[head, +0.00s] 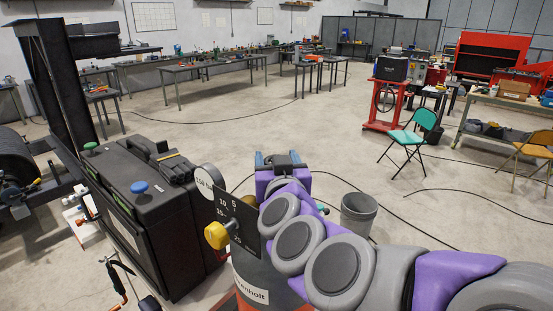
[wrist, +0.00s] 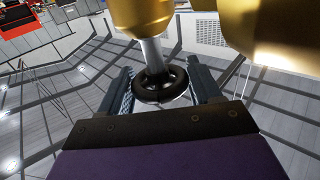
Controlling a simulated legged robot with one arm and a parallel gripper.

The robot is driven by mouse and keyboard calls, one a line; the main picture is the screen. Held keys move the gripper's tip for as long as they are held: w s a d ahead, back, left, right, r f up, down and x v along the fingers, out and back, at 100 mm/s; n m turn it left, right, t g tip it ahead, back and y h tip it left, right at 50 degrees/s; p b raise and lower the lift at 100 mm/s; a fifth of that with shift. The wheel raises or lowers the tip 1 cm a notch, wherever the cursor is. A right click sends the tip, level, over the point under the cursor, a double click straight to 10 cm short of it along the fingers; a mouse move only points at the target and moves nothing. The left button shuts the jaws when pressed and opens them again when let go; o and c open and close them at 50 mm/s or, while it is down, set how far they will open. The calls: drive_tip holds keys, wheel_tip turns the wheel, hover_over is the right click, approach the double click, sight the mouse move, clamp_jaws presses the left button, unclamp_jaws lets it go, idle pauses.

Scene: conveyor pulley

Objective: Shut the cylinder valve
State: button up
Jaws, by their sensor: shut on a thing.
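The valve's black round handwheel (wrist: 161,84) sits on a silver stem (wrist: 151,54) in the wrist view. A gold-coloured body (wrist: 145,14) is at the stem's far end, and a second gold surface (wrist: 285,25) fills the upper right. My gripper (wrist: 162,86) has one blue-grey finger on each side of the wheel and is shut on it. In the head view my gripper (head: 278,160) is beyond my purple and grey arm links. I cannot make out the handwheel there.
A black case (head: 150,215) with blue and green knobs stands left of my arm. A yellow knob (head: 216,235) and a dark numbered plate (head: 236,215) are close to my arm. A grey bin (head: 358,214) and green chair (head: 411,135) stand right. Cables cross the open floor.

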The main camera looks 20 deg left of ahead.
drive_tip(key=shift+f, duration=0.2)
drive_tip(key=o, duration=1)
drive_tip(key=shift+w+a, duration=0.1)
drive_tip(key=shift+c, duration=0.2)
drive_tip(key=shift+r, duration=0.2)
drive_tip(key=shift+r, duration=0.35)
wheel_tip(320, 180, up, 3)
drive_tip(key=shift+f+p, duration=0.1)
drive_tip(key=shift+p, duration=0.75)
drive_tip(key=d+r+v, duration=0.1)
drive_tip(key=v, duration=1.5)
drive_tip(key=shift+w+d+p, duration=0.25)
drive_tip(key=shift+w+p, duration=0.05)
drive_tip(key=shift+w, duration=0.1)
